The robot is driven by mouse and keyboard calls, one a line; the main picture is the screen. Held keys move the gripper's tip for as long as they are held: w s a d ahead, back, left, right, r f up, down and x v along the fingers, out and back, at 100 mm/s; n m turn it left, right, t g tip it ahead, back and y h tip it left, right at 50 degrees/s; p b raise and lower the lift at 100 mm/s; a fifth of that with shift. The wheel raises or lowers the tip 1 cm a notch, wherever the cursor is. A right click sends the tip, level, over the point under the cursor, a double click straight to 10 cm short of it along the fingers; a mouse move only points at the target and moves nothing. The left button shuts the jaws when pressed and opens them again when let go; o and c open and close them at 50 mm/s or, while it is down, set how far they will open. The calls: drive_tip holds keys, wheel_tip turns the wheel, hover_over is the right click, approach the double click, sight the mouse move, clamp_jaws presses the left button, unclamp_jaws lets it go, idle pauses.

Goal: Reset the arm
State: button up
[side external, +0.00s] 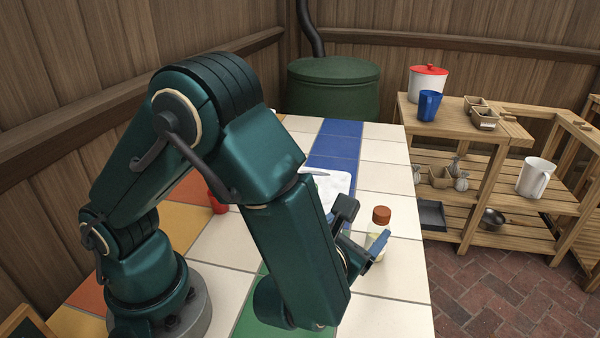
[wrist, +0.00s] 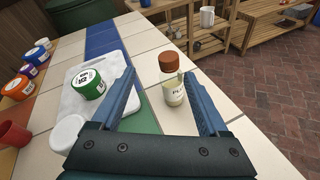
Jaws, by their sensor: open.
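My gripper (side external: 358,240) hangs low over the tiled table in the side view. In the wrist view its two blue fingers (wrist: 163,100) are spread apart with nothing held between them. A small bottle (wrist: 174,92) with a brown cap and pale contents stands upright ahead, just inside the right finger in the picture. The same bottle (side external: 378,232) shows in the side view just behind the fingers. I cannot tell whether a finger touches it.
A white tray (wrist: 112,62) bears a green-labelled tub (wrist: 88,84); a white lid (wrist: 66,132) lies nearby. Several coloured tubs and a red cup (wrist: 14,136) stand at left. A wooden shelf (side external: 462,135) holds a blue mug (side external: 429,105). Tiles right of the bottle are clear.

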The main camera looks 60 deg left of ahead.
drive_tip(key=s+a+r+n+g+y, duration=0.3)
drive_tip(key=s+a+n+g, duration=0.65)
drive_tip(key=a+n, duration=0.4)
drive_tip(key=s+d+r+n+t+h, duration=0.1)
drive_tip(key=d+n+h, duration=0.3)
drive_tip(key=n, duration=0.6)
drive_tip(key=s+d+r+n+h, duration=0.2)
drive_tip(key=s+d+n+h, duration=0.2)
drive_tip(key=n, duration=0.6)
drive_tip(key=shift+s+d+r+t+h, duration=0.35)
drive_tip(key=shift+r+h, duration=0.05)
drive_tip(key=shift+h, duration=0.1)
